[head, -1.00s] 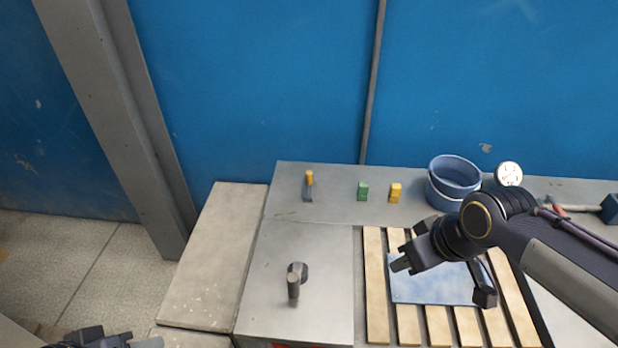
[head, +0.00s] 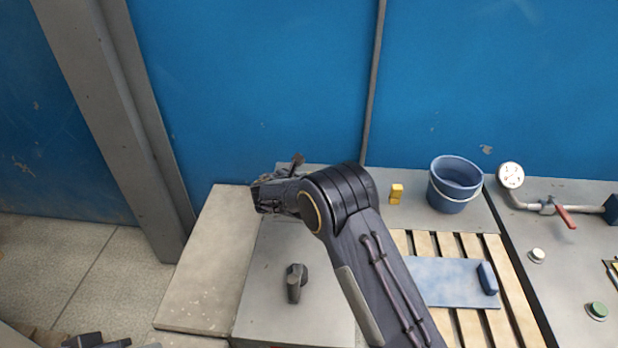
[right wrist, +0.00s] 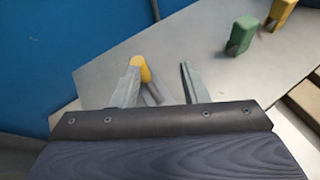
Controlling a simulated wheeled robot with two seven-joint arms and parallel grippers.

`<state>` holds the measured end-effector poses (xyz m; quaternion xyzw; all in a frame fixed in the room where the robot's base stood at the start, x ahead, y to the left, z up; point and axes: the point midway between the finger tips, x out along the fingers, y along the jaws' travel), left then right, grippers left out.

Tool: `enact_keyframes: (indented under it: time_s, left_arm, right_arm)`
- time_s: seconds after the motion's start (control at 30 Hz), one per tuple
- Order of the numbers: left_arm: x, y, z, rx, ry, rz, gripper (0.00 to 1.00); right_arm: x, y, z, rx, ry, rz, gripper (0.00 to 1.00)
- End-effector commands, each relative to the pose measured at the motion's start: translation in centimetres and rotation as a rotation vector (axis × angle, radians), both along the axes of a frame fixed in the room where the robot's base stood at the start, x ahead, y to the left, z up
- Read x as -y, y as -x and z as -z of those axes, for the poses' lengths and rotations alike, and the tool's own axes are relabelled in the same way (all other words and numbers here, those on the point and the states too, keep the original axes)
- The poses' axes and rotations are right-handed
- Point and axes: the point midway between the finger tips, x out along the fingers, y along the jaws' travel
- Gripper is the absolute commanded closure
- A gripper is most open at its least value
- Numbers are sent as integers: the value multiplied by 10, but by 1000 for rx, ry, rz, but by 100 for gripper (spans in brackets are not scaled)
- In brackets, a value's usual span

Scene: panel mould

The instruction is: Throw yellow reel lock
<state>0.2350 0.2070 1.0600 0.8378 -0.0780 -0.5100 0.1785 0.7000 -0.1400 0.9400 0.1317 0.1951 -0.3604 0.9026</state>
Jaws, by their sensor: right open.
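The yellow reel lock, a small lever with a yellow top (right wrist: 140,67) on a grey stem, shows in the right wrist view. It stands between the spread fingers of my right gripper (right wrist: 160,66), close to the left finger; I cannot tell if they touch. The right finger is well clear of it. In the head view my right gripper (head: 272,193) hides the lock. A dark part of my left gripper (head: 96,340) shows at the bottom left edge, too cut off to read its jaws.
Green (right wrist: 241,36) and yellow (head: 396,193) blocks stand to the lock's right. A blue bucket (head: 455,184), gauge (head: 510,175) and red-handled valve (head: 565,216) are farther right. A dark knob (head: 296,283) sits on the front panel, beside slats bearing a blue plate (head: 440,280).

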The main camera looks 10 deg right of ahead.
Motion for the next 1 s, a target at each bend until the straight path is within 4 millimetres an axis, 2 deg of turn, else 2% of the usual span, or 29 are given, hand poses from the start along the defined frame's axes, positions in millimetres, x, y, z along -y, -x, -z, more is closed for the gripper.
enact_keyframes:
  time_s: [0.03,0.1,0.2,0.7,1.0]
  left_arm:
    - [0,0,1,0,0,0,64]
    - [0,0,1,0,0,0,64]
    - [0,0,0,0,0,0,64]
    - [0,0,-17,0,0,0,64]
    - [0,0,-18,0,0,0,64]
  right_arm:
    - [-12,-5,8,-5,48,-42,60]
    - [-23,-10,13,-9,94,-83,60]
    - [-28,-15,17,-9,124,-107,60]
    - [12,-64,43,-12,122,-105,60]
    - [16,-69,46,-10,122,-107,60]
